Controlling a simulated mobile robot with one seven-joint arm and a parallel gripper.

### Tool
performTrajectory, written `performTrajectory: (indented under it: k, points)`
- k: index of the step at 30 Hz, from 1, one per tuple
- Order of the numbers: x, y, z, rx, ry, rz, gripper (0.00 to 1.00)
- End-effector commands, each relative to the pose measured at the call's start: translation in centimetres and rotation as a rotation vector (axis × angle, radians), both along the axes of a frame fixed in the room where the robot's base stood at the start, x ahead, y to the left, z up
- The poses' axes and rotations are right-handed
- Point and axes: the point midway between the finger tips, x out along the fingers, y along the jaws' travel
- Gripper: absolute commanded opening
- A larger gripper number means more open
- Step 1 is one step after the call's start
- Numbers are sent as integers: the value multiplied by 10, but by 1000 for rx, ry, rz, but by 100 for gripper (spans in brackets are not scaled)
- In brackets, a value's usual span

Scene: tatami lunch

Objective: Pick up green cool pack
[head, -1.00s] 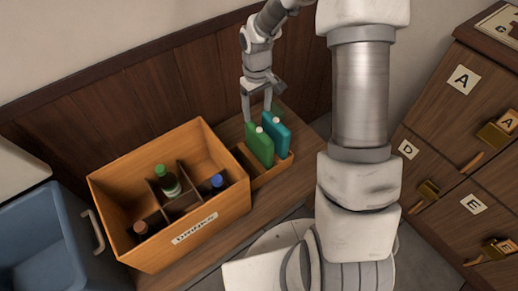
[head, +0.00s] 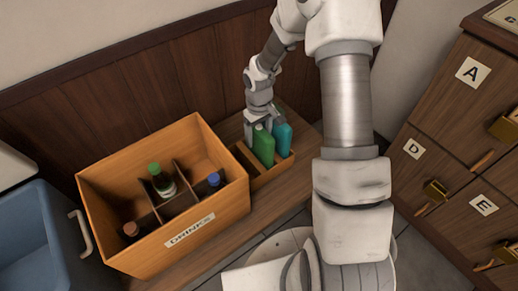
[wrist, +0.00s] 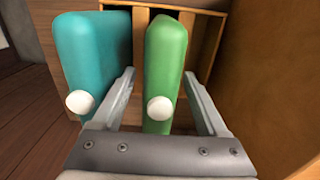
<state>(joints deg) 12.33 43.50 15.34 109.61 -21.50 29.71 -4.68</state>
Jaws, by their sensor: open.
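The green cool pack (head: 263,147) stands upright in a small wooden holder (head: 272,176) beside the drinks crate. A teal cool pack (head: 282,138) stands to its right in the head view. In the wrist view the green pack (wrist: 165,65) lies between the two fingers of my gripper (wrist: 160,100), with its white cap near the palm. The fingers are open, one on each side, and a gap shows by the right finger. The left finger is between the green pack and the teal pack (wrist: 92,60). In the head view my gripper (head: 256,125) is over the green pack and partly hidden.
A wooden drinks crate (head: 195,237) with several bottles in compartments stands left of the holder. A blue bin (head: 40,235) is further left. The wood-panelled wall (head: 110,128) is close behind. Lettered drawers (head: 440,150) stand at the right.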

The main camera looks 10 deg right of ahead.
Motion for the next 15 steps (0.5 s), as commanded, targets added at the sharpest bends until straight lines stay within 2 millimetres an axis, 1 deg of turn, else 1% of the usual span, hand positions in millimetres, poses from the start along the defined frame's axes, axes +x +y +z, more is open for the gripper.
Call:
performTrajectory:
  k: [5, 6, 8, 9, 11, 15]
  points:
    - [1, 0, 0, -1, -1, 0, 76]
    - [1, 0, 0, -1, -1, 0, 73]
    - [1, 0, 0, -1, -1, 0, 62]
    - [1, 0, 0, -1, -1, 0, 55]
    - [1, 0, 0, 0, -2, 0, 44]
    - [1, 0, 1, 0, -2, 0, 19]
